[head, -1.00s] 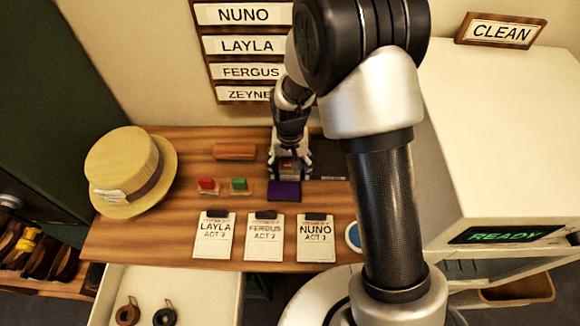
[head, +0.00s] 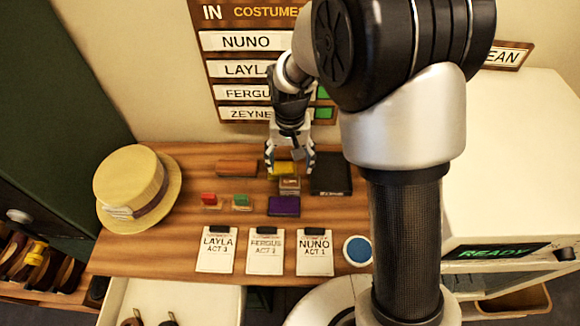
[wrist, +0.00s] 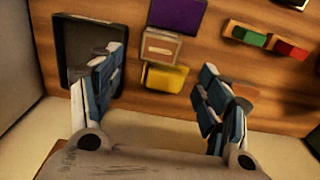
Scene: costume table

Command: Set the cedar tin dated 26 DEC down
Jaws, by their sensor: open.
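A small brown tin (head: 289,185) with a pale label sits on the wooden table, between a yellow block (head: 283,167) and a purple pad (head: 284,206). In the wrist view the tin (wrist: 161,46) lies between the same two things; its date is too small to read. My gripper (head: 290,167) is open and empty, above and behind the tin. In the wrist view its fingers (wrist: 157,68) are spread wide, apart from the tin, with the yellow block between and beyond them.
A black tray (head: 331,188) is right of the tin. Red (head: 208,200) and green (head: 241,201) stamps are at left, with a brown block (head: 237,168) behind.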

